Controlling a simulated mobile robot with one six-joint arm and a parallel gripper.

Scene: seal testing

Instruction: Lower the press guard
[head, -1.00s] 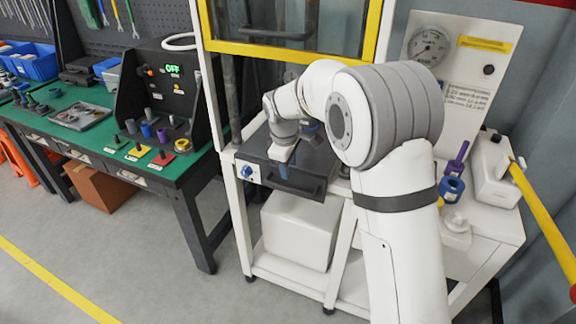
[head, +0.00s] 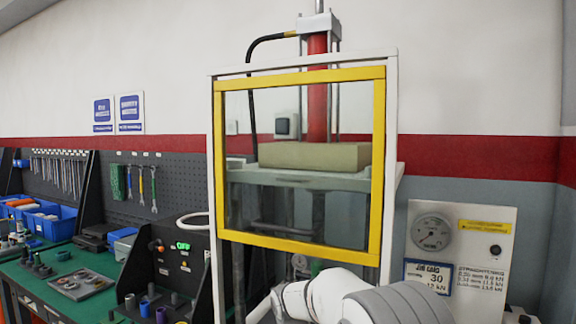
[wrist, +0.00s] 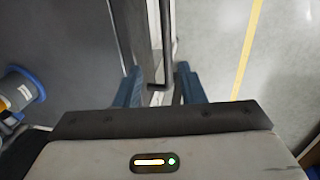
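The press guard (head: 300,78), a clear panel in a yellow frame, is raised on the white press frame (head: 388,130) in the head view. Its lower yellow bar is above my arm. My gripper (wrist: 157,80) is open in the wrist view, its two blue fingers apart. A dark bar-shaped handle (wrist: 159,45) shows between and beyond the fingers; I see no grip on it. In the head view my gripper is out of sight below the picture's edge.
A red press cylinder (head: 317,110) and a beige block (head: 315,156) stand behind the guard. A gauge panel (head: 460,250) is on the right. The green workbench (head: 75,295) is on the left. Open floor (wrist: 285,50) shows in the wrist view.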

